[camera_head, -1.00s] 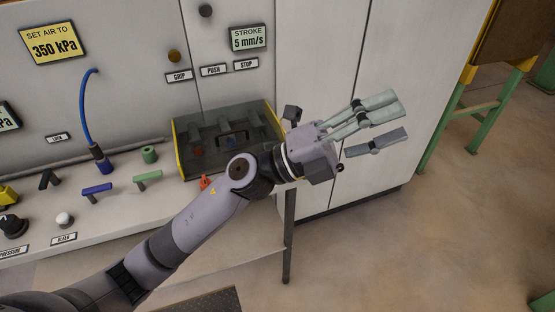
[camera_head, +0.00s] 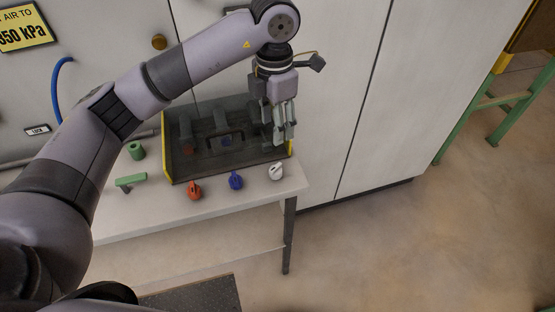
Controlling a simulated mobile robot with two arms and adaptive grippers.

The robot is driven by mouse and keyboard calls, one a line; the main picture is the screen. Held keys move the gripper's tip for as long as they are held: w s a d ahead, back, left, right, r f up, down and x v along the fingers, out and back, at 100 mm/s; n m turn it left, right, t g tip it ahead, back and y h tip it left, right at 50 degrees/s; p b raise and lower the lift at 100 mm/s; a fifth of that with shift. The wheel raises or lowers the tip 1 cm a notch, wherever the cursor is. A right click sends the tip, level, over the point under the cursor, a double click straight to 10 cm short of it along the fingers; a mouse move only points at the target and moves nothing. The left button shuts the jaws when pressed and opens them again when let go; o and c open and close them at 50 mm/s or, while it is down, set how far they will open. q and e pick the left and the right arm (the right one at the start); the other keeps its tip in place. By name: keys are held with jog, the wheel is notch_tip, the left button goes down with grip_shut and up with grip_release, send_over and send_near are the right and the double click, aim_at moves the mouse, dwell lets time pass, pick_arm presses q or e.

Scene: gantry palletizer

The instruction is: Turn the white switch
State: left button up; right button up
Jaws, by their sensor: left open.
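The white switch (camera_head: 276,172) is a small rotary knob near the right front corner of the bench top. A blue switch (camera_head: 236,180) and an orange-red switch (camera_head: 195,190) stand in a row to its left. My left gripper (camera_head: 280,138) points down, open and apart from the white switch, a little above and behind it in the picture. Its fingers overlap the right end of the dark clear-covered box. I cannot tell its exact height. My right gripper is not in view.
The dark box (camera_head: 174,170) with yellow edges and a handle stands behind the switches. A green lever (camera_head: 131,181) and a green cylinder (camera_head: 136,150) are at the left. Grey cabinets (camera_head: 345,90) rise behind. Floor to the right is free.

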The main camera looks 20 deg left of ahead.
aim_at(275, 169)
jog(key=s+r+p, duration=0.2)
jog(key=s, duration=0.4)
pick_arm(q)
notch_tip(275, 169, down, 12)
jog(key=shift+s+f+p, duration=0.1)
jog(key=shift+f+p, duration=0.15)
jog(key=shift+p, duration=0.55)
notch_tip(275, 169, down, 2)
jog(key=shift+f, duration=0.1)
jog(key=shift+f+p, duration=0.3)
jog(key=shift+f, duration=0.15)
jog(key=c, duration=0.5)
grip_shut()
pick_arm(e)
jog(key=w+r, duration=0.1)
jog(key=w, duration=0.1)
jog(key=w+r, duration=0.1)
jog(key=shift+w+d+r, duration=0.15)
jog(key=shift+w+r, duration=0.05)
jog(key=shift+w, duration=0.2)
